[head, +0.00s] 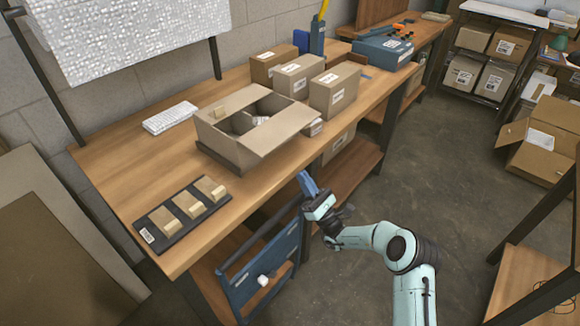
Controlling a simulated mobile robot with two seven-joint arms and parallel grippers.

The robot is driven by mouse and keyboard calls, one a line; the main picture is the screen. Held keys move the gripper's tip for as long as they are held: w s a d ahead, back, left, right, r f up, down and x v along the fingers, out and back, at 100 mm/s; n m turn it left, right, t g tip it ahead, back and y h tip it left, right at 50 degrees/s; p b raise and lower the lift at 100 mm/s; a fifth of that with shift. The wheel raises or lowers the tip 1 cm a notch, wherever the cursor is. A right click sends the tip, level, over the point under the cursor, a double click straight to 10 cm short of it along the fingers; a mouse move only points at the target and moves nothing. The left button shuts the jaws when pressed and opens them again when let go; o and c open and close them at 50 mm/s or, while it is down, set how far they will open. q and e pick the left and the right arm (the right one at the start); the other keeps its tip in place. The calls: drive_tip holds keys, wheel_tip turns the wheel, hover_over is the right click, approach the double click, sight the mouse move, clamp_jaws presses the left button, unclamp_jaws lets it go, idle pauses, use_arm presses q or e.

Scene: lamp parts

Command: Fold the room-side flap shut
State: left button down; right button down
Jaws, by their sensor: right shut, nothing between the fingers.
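An open cardboard box (228,143) stands on the wooden workbench. Its room-side flap (275,134) is unfolded and sticks outward from the upper edge toward the aisle, roughly level. A smaller tan piece of cardboard (232,107) shows at the box's far left. Inside, dark space and a small white item (260,120) show in part; the flap and walls hide the rest. My right gripper (308,185) is shut and empty, by the bench's front edge, below and to the right of the flap and apart from it. My left gripper is not in view.
Closed boxes (334,90) stand close behind the open box. A dark tray (160,217) with tan blocks lies at the front left, and a white keyboard (171,117) at the back. A blue panel (262,270) hangs below the bench edge.

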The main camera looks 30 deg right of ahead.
sight(282, 139)
drive_tip(key=shift+y, duration=0.3)
drive_tip(key=x, duration=0.9)
drive_tip(key=shift+w+r, duration=0.15)
drive_tip(key=shift+r, duration=0.05)
